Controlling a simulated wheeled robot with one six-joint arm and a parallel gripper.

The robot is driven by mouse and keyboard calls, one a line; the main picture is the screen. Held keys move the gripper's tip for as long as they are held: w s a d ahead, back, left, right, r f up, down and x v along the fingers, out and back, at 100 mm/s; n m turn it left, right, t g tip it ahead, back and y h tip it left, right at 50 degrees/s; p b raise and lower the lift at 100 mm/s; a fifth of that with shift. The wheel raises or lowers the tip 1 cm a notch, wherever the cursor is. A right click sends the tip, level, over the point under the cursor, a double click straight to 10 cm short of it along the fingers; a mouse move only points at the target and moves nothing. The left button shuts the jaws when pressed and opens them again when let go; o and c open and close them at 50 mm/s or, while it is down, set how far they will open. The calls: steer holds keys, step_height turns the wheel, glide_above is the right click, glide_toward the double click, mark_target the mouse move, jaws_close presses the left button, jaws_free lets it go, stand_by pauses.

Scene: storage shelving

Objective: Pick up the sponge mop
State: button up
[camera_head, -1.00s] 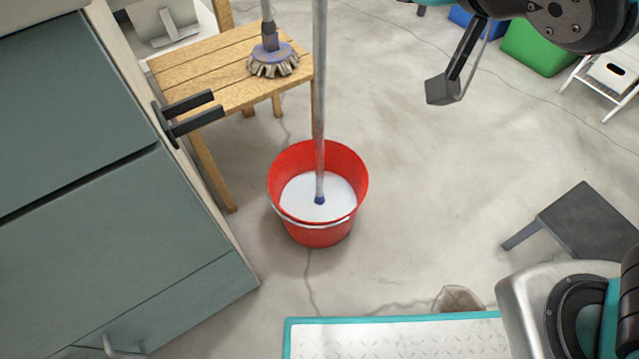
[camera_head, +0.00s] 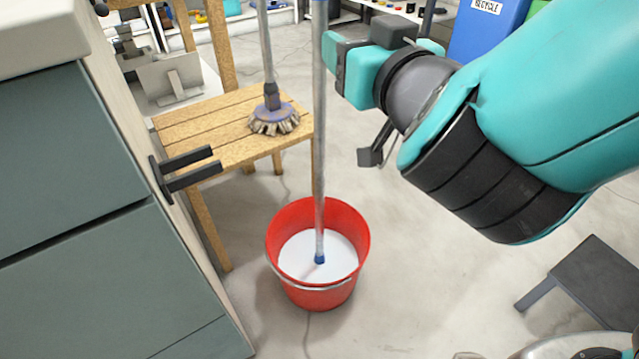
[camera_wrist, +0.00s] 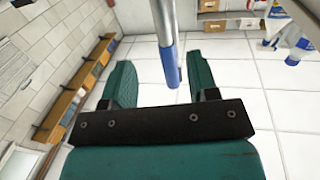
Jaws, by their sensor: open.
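The sponge mop is most likely the long grey pole (camera_head: 319,130) standing nearly upright in the red bucket (camera_head: 290,296). Its blue lower collar meets the white contents, and whatever head it has is hidden there. My gripper (camera_head: 338,58) is just right of the pole's upper part in that view. In the wrist view the open teal fingers (camera_wrist: 160,68) have the pole's blue grip (camera_wrist: 169,64) between them in the picture, nearer the right finger. I cannot tell whether they touch.
A second pole with a round bristle brush (camera_head: 274,120) stands on a wooden chair (camera_head: 205,125) behind the bucket. A dark stool (camera_head: 590,270) is at the right. Floor between stool and bucket is clear.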

mark_target(323, 25)
steer(key=p+x, duration=0.6)
steer(key=p, duration=0.1)
steer(key=shift+w+r, duration=0.1)
steer(key=shift+r, duration=0.1)
steer(key=shift+w+a+f+p, duration=0.1)
steer(key=shift+w+a+p, duration=0.2)
steer(key=shift+w, duration=0.15)
steer(key=p+x, duration=0.3)
steer(key=x, duration=0.1)
steer(key=shift+a+p, duration=0.1)
steer(key=shift+p, duration=0.25)
steer(key=shift+w+a+f, duration=0.15)
steer(key=shift+w+a, duration=0.05)
steer(key=shift+w, duration=0.25)
jaws_close()
